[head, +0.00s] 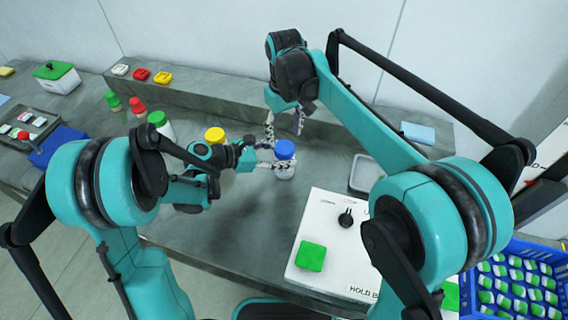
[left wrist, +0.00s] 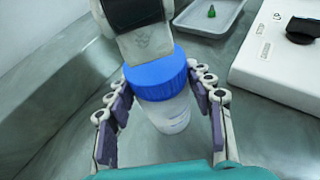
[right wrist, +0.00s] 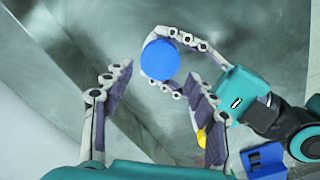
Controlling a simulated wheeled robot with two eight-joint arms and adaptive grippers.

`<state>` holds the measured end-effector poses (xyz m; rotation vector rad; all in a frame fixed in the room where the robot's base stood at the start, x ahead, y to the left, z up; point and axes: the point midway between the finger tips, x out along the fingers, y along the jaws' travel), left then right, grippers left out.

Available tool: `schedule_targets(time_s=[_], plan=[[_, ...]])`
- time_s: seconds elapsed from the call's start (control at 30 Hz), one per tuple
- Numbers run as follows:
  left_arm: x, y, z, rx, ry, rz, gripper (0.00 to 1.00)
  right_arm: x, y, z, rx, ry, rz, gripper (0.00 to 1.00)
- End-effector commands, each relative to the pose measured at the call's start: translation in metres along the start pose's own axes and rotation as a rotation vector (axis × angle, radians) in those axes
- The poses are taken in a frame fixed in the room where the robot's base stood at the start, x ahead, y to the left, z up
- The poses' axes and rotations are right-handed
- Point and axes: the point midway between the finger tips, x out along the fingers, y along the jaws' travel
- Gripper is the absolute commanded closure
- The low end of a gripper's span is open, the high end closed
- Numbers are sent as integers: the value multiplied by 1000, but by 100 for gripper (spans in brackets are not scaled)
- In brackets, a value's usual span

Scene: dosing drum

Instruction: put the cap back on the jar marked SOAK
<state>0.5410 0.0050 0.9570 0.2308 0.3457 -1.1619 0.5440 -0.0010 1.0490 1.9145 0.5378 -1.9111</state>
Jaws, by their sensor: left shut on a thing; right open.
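A pale jar (head: 284,170) with a blue cap (head: 285,149) stands on the grey bench. The cap also shows in the left wrist view (left wrist: 157,75) and from above in the right wrist view (right wrist: 160,60). It sits on top of the jar; I cannot tell whether it is screwed down. I cannot read the jar's marking. My left gripper (head: 272,165) is shut around the jar's body, below the cap. My right gripper (head: 284,122) is open above the cap, its fingers pointing down on either side and apart from it in the right wrist view (right wrist: 160,72).
A yellow-capped jar (head: 214,134) stands behind my left wrist, with a green-capped bottle (head: 158,120) farther left. A white device (head: 325,225) with a black knob and green pad lies front right. A grey tray (head: 364,172) lies behind it; a blue crate (head: 520,255) is far right.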

Motion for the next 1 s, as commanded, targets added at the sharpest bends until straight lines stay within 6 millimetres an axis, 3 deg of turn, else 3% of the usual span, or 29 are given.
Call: schedule_targets(time_s=[0.3,0.63,0.77,1.0], plan=[[0,0,-1,1,2,1,100,-26,0,0,-309,1,2,42],[0,0,0,1,2,1,100,-26,-1,0,-319,1,2,42],[0,0,0,1,1,1,100,-17,0,0,-318,1,2,42],[0,0,0,1,1,0,100,20,0,0,-317,1,2,42]])
